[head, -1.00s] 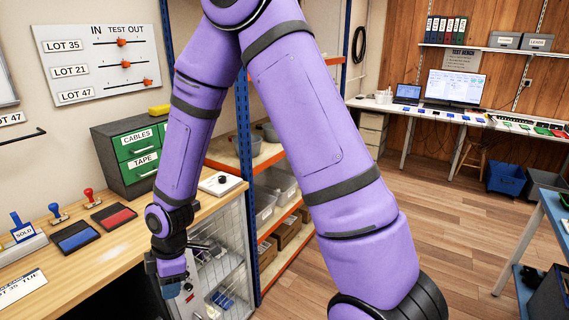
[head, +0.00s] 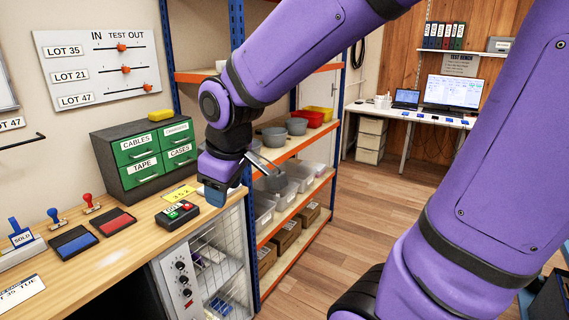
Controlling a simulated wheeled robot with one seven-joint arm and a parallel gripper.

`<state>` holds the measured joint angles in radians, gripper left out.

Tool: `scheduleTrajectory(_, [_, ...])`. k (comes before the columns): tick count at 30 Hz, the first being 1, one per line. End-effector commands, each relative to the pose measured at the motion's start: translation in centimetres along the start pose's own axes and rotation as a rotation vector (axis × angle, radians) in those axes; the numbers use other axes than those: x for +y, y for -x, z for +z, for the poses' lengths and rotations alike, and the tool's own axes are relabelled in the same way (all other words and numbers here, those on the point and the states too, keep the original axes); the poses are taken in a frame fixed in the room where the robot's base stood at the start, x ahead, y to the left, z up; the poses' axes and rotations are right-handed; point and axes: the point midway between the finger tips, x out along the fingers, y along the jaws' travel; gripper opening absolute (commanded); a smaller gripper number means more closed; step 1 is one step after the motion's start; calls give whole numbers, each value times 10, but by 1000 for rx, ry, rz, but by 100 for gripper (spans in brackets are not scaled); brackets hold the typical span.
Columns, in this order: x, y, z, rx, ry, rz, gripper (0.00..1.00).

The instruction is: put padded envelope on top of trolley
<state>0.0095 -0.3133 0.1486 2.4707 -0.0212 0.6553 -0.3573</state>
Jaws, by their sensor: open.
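My gripper (head: 243,184) hangs above the right end of the wooden bench, in front of the shelf rack. It is open, and I see nothing held between its fingers. I cannot make out a padded envelope in this view. A blue-framed piece (head: 527,303) shows in part at the lower right edge, behind my arm. I cannot tell whether it is the trolley, as my arm hides most of it.
The bench (head: 125,258) holds a drawer cabinet (head: 112,145), stamps, ink pads and a button box (head: 177,213). An orange-and-blue shelf rack (head: 293,148) with bins stands beside it. A wire-fronted cabinet (head: 171,277) is below. The wooden floor (head: 372,205) is clear in the middle.

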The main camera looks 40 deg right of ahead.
Motion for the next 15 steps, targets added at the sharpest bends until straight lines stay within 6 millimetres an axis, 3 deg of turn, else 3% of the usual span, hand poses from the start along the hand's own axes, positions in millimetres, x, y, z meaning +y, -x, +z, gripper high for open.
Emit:
scheduleTrajectory(6, [3, 51, 36, 53, -205, 30, 48])
scheduleTrajectory(15, [-2, 96, 84, 116, -447, 27, 48])
